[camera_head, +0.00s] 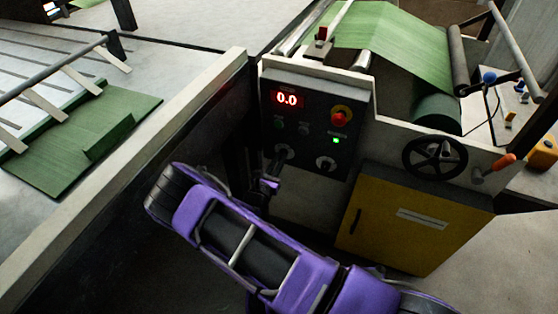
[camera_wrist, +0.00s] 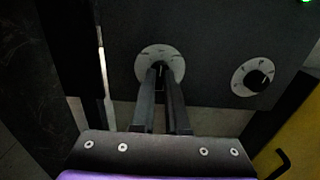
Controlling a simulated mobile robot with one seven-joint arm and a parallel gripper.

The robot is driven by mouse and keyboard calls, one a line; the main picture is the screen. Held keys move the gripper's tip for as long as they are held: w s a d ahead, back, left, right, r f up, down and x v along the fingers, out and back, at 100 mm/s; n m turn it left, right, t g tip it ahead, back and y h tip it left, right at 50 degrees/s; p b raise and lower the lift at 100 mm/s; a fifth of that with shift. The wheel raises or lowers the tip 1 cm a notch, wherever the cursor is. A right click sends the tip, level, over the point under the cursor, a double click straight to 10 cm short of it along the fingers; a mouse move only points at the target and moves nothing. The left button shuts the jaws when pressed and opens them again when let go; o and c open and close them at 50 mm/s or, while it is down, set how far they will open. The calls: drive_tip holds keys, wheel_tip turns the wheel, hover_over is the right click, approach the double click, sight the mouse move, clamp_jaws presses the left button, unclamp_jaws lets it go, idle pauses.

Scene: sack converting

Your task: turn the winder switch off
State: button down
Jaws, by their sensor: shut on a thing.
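The winder switch (camera_wrist: 164,53) is a dark rotary knob on a round white dial plate, low on the left of the black control panel (camera_head: 311,105). My gripper (camera_wrist: 161,72) is shut on this knob, its two dark fingers nearly together over the dial's middle. The fingers hide most of the knob, so its pointer setting cannot be read. In the head view my gripper (camera_head: 279,160) reaches the same dial from below, past my purple arm.
A second rotary knob (camera_wrist: 260,78) sits to the right on its own white dial. Above are a red display (camera_head: 287,99) reading 0.0, a red button (camera_head: 339,118) and a lit green lamp (camera_head: 336,140). A yellow cabinet (camera_head: 405,225) stands right; a pale rail (camera_head: 150,160) runs left.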

drive_tip(key=c, duration=0.9)
unclamp_jaws()
drive_tip(key=p+v, duration=0.1)
drive_tip(key=v, duration=1.6)
drive_tip(key=shift+s, duration=0.25)
